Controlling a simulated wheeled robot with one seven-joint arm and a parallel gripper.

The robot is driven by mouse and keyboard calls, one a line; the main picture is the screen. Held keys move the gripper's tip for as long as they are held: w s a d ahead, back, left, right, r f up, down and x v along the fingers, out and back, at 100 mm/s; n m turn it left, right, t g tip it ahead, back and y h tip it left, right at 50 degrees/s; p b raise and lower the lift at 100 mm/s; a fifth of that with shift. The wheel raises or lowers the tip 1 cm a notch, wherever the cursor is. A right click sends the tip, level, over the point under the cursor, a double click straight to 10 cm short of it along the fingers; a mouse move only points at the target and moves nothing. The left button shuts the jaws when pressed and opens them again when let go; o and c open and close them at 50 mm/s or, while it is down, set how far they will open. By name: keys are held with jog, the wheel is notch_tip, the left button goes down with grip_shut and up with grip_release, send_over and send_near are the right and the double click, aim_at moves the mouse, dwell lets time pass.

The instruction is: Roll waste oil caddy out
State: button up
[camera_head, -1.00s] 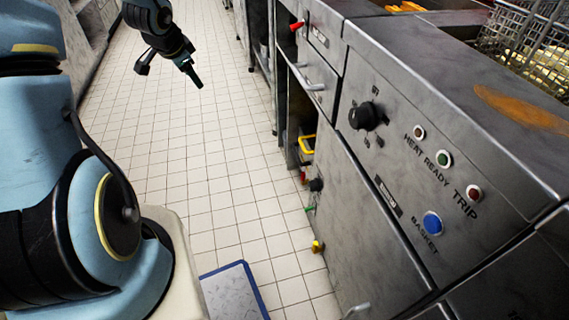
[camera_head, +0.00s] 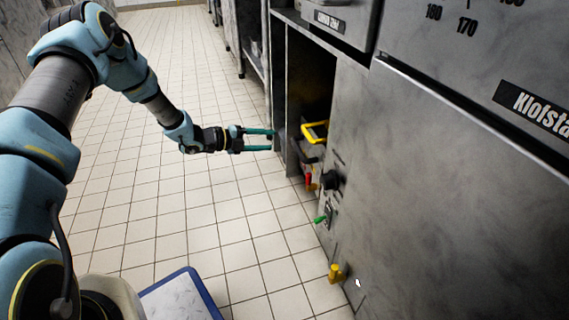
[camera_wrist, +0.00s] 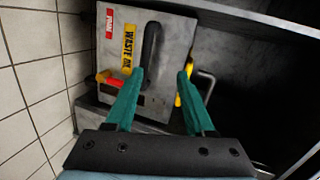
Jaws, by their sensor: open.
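The waste oil caddy (camera_wrist: 176,42) fills the upper middle of the wrist view, a grey metal box with a yellow "WASTE OIL" label, a red label and a black handle (camera_wrist: 152,48). In the head view, a yellow handle (camera_head: 315,131) shows in the open bay under the counter, where most of the caddy is hidden in shadow. My gripper (camera_head: 272,140) is open, with teal fingers pointing at the bay opening from the left. In the wrist view the fingers (camera_wrist: 161,74) reach over the caddy's face near the black handle, with nothing held. Contact cannot be told.
A red-and-yellow lever (camera_wrist: 108,78) shows by the caddy. A black knob (camera_head: 332,180), green lever (camera_head: 320,219) and yellow valve (camera_head: 335,272) stick out of the steel front. A blue-edged tray (camera_head: 190,290) lies at bottom. The tiled floor (camera_head: 200,190) left of the bay is clear.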

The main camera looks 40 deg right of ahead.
jog(key=m+g+b, duration=0.2)
send_near(296, 150)
jog(key=b+x, duration=0.3)
jog(key=x, duration=0.7)
jog(key=shift+f+b, duration=0.2)
jog(key=shift+b, duration=0.1)
jog(key=shift+s+d, duration=0.15)
jog(key=shift+d, duration=0.35)
grip_shut()
dwell(0.4)
